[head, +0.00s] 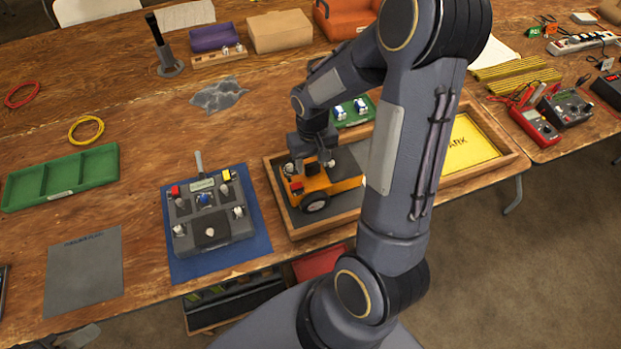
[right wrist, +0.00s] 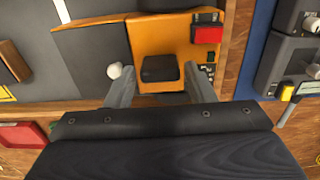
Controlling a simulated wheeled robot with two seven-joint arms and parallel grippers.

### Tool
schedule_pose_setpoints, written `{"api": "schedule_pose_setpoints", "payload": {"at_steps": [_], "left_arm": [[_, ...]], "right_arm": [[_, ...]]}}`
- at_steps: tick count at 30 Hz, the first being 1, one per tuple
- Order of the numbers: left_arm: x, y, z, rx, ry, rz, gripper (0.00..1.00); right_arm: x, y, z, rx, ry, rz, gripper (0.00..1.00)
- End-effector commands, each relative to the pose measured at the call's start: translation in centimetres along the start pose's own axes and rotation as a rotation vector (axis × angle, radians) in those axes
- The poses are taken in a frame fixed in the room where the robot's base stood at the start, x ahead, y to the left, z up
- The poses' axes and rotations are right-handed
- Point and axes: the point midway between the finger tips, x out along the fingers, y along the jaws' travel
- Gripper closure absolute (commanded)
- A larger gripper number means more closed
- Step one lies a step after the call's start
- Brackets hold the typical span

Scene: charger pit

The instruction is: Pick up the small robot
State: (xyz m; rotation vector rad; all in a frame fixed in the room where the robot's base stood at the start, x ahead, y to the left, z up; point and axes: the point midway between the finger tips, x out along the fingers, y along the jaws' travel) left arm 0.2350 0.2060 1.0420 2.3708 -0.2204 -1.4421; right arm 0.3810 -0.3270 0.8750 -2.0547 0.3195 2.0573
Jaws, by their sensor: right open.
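The small robot (head: 342,185) is an orange wheeled vehicle with a red block and black wheels. It stands in the left part of a wooden-rimmed tray (head: 322,231). My right gripper (head: 311,166) points down over it and hides part of its top. In the right wrist view the orange body (right wrist: 162,38) fills the upper middle. A raised black block (right wrist: 160,68) on it lies between the two spread fingertips, with gaps on both sides. I cannot tell whether either finger touches the robot. My left gripper is not in view.
A grey control box (head: 208,212) with switches stands on a blue mat left of the tray. A yellow park panel (head: 467,147) fills the tray's right end. My right arm hides the tray's middle. A green tray (head: 62,180) lies at the left.

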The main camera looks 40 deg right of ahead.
Motion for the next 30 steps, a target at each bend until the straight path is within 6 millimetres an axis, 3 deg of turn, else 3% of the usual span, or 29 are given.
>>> {"api": "schedule_pose_setpoints", "payload": {"at_steps": [3,11,22,30], "left_arm": [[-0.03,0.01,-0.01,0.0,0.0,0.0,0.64],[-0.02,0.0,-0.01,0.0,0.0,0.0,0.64],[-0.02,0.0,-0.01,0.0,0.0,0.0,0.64],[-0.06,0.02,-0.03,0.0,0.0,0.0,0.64]], "right_arm": [[1.15,-0.02,0.05,0.0,-0.001,0.0,0.51],[1.33,-0.05,0.02,0.0,0.001,-0.001,0.52],[1.29,-0.06,0.01,0.0,0.001,-0.001,1.0],[1.13,-0.08,-0.11,0.0,0.005,-0.002,1.0]]}}
